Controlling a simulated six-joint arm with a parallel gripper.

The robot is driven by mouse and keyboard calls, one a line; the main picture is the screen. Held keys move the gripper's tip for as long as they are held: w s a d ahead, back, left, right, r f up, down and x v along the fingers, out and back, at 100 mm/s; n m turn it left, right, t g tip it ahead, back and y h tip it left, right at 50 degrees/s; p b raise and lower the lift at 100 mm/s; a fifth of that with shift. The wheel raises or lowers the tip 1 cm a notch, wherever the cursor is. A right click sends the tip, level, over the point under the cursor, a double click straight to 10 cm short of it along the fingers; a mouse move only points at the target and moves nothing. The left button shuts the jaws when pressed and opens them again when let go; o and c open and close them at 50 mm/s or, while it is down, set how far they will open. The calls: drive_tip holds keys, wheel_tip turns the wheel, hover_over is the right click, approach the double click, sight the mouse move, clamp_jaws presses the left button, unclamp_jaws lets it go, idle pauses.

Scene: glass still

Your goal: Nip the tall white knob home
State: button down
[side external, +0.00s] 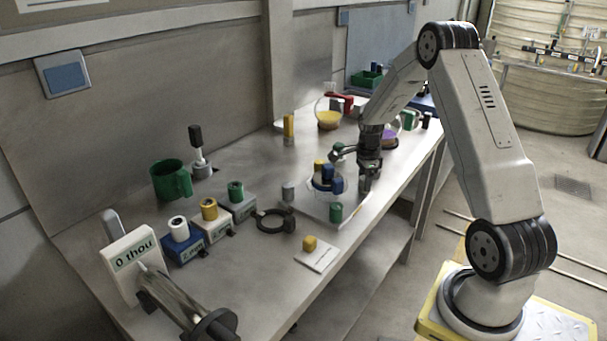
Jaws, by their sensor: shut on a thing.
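My gripper (366,186) points down at the right side of the glassware on the bench. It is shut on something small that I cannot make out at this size. A white cylindrical knob (178,225) stands upright on a blue block (183,247) at the front left, well away from my gripper. I cannot tell whether it is the tall white knob; no other one shows clearly.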

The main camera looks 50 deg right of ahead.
drive_tip(key=shift+w, duration=0.1)
drive_tip(key=m, duration=0.3)
drive_tip(key=shift+f+m, duration=0.1)
drive_tip(key=shift+m, duration=0.3)
drive_tip(key=shift+c, duration=1.9)
unclamp_jaws()
drive_tip(key=shift+r, duration=2.55)
